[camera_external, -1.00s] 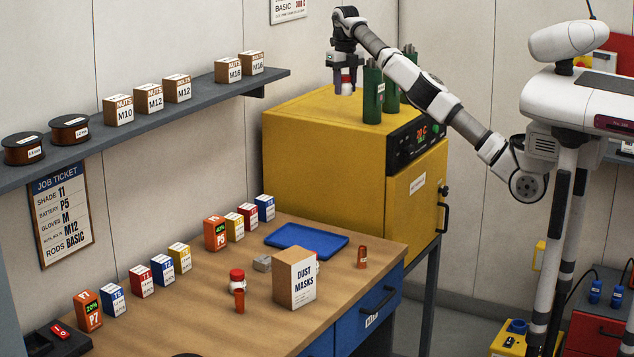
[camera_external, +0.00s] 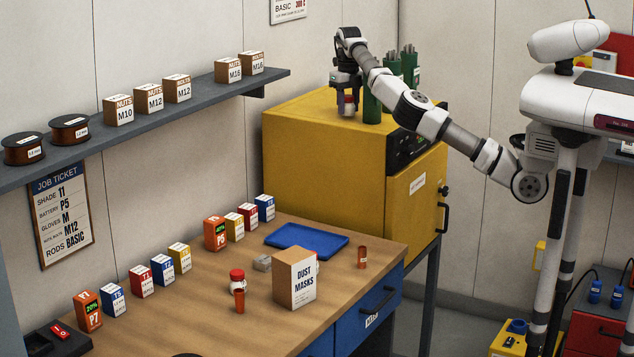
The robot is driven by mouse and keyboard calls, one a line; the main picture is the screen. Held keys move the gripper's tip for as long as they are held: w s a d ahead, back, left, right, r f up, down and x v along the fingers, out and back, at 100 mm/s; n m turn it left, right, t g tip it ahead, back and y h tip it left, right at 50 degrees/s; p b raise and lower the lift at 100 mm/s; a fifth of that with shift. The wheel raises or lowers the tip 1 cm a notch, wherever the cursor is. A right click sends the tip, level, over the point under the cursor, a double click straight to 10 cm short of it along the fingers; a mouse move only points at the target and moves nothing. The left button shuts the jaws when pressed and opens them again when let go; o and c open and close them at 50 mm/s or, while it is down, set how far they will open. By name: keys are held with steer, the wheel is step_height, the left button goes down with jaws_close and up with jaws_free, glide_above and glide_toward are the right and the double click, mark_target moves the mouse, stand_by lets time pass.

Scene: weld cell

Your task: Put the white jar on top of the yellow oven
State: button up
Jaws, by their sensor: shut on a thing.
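My gripper (camera_external: 347,106) is shut on a white jar (camera_external: 348,109) with a red lid. The jar is upright between the fingers, and the fingers hide much of it. It is at the top of the yellow oven (camera_external: 315,150), left of the green rod canisters. Its base looks to be on or very close to the oven's top; I cannot tell whether it touches.
Green canisters (camera_external: 372,95) stand on the oven right beside my gripper. The oven's top is clear to the left and front. A second red-lidded white jar (camera_external: 237,283), a dust masks box (camera_external: 295,280) and a blue tray (camera_external: 307,241) are on the bench.

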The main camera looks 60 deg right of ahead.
mark_target(348, 96)
steer(key=shift+f, duration=0.4)
steer(key=o, duration=1)
steer(key=shift+f, duration=0.1)
steer(key=shift+r, duration=3.9)
